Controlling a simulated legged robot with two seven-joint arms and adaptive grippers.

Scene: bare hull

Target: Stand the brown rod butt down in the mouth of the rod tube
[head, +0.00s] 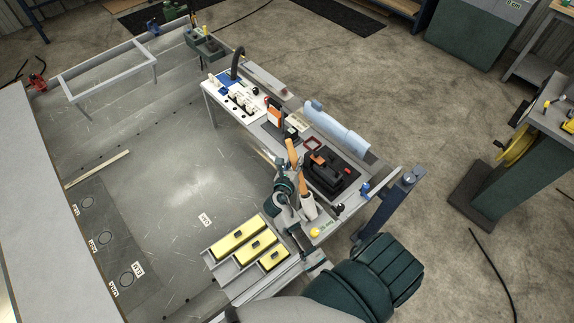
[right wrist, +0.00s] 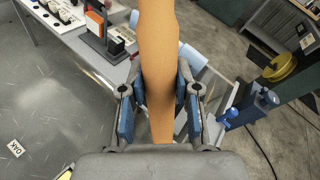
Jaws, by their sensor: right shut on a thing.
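My right gripper (head: 301,190) is shut on the brown rod (head: 292,153). In the right wrist view the tan-brown rod (right wrist: 158,75) stands lengthwise between the blue-padded fingers (right wrist: 158,105), running out of the top of the picture. The rod is held above the bench, close to a black tool case. A blue-grey upright tube (head: 387,207) stands at the bench's right end, to the right of the gripper and apart from the rod. It looks like the rod tube, and its top shows in the right wrist view (right wrist: 266,98). Its mouth is too small to judge. My left gripper is not in view.
Yellow blocks (head: 238,233) lie in a tray at lower left. A blue knob (head: 365,188) sits beside the tube.

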